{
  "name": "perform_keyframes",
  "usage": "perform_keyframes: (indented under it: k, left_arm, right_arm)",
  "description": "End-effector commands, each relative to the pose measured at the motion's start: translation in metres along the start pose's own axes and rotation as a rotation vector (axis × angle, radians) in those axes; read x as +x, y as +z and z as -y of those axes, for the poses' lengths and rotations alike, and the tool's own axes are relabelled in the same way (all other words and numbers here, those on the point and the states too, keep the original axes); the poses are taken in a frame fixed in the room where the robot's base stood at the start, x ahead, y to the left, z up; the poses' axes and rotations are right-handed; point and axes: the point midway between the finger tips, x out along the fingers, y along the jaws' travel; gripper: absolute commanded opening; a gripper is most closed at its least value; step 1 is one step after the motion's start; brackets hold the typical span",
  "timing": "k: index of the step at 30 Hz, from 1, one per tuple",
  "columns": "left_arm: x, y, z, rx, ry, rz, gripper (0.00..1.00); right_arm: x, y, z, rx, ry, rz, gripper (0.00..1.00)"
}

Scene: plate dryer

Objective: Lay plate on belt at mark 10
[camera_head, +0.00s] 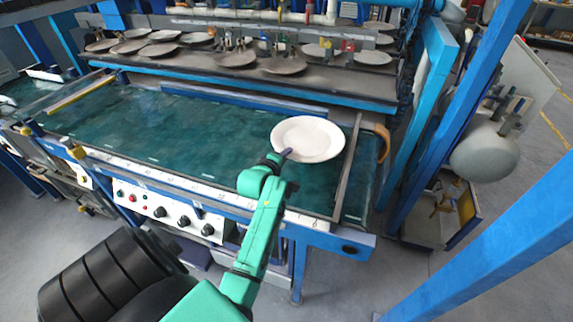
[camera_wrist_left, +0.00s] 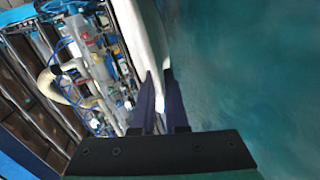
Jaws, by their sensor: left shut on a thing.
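The white plate (camera_head: 308,139) is over the right end of the teal belt (camera_head: 170,125). My left gripper (camera_head: 286,153) is shut on the plate's near left rim. In the left wrist view the two dark fingers (camera_wrist_left: 160,95) pinch the white plate (camera_wrist_left: 145,35), which shows almost edge-on, with the belt (camera_wrist_left: 245,80) to its right. I cannot tell whether the plate touches the belt. Small marks run along the belt's pale front rail (camera_head: 150,174), but their numbers are too small to read. My right gripper is not in view.
A dark rack (camera_head: 240,82) with several plates runs behind the belt. A thin metal bar (camera_head: 347,175) crosses the belt right of the plate. Blue posts (camera_head: 465,115) stand at the right. The belt left of the plate is clear.

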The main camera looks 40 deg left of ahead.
Motion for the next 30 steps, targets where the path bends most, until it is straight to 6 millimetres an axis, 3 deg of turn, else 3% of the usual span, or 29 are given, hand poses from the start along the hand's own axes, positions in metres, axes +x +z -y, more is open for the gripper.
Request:
perform_keyframes:
  k: [7, 17, 18, 30]
  left_arm:
    - [0.013, 0.005, 0.035, 0.001, 0.006, -0.002, 0.0]
    - [0.015, 0.005, 0.038, 0.0, 0.008, -0.002, 0.0]
    - [0.015, 0.006, 0.042, 0.0, -0.001, 0.0, 0.23]
    - [0.011, 0.006, 0.037, 0.001, -0.003, 0.0, 0.24]
  right_arm:
    - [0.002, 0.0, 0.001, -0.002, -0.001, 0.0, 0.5]
    - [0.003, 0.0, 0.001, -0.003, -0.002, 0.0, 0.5]
    - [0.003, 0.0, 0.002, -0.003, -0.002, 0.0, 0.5]
    - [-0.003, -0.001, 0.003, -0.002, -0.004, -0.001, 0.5]
